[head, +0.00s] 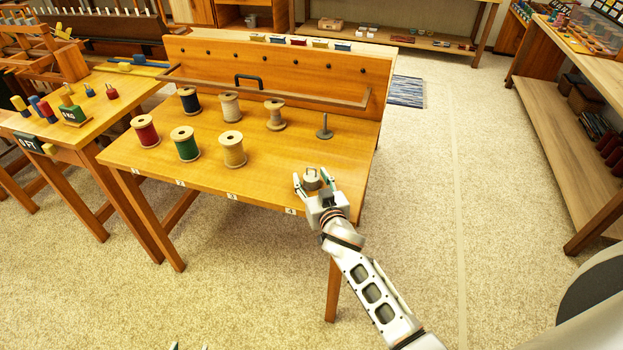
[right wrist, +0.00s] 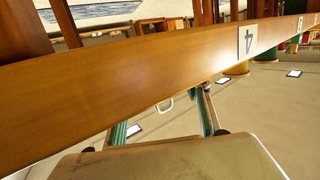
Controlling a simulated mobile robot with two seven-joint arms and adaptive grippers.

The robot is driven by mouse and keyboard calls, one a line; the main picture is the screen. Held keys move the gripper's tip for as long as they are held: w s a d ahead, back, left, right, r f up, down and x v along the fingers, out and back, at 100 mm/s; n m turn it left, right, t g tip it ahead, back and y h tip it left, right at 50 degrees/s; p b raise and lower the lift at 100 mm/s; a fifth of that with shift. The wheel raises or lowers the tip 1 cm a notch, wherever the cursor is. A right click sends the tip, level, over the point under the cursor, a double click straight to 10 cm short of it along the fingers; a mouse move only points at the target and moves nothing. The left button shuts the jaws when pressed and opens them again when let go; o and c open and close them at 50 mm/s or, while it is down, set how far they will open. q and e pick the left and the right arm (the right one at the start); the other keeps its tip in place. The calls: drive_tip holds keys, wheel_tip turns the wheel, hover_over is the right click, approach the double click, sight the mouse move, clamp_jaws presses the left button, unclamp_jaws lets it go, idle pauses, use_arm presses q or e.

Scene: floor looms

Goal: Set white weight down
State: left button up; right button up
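The white weight (head: 312,183), a small pale cylinder with a grey top, shows at the front right corner of the loom bench (head: 272,183), near the label 4. My right gripper (head: 311,176) has its fingers spread on either side of it, and it looks open. Whether the weight rests on the wood is hard to tell. In the right wrist view the two fingers (right wrist: 162,118) stand well apart; the weight is not clear there. Only the tips of my left gripper (head: 189,347) show, apart, at the bottom edge of the head view.
Several thread spools (head: 232,148) stand on the bench left of my right gripper. A grey spindle (head: 324,128) stands behind it. A back board (head: 290,72) closes the rear. A side table (head: 75,125) stands at left, shelving (head: 570,140) at right. Carpet between is clear.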

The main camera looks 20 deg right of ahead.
drive_tip(key=shift+r, duration=0.25)
drive_tip(key=s+r, duration=0.1)
drive_tip(key=s, duration=1.1)
drive_tip(key=shift+r+p, duration=0.3)
drive_tip(key=shift+p, duration=0.15)
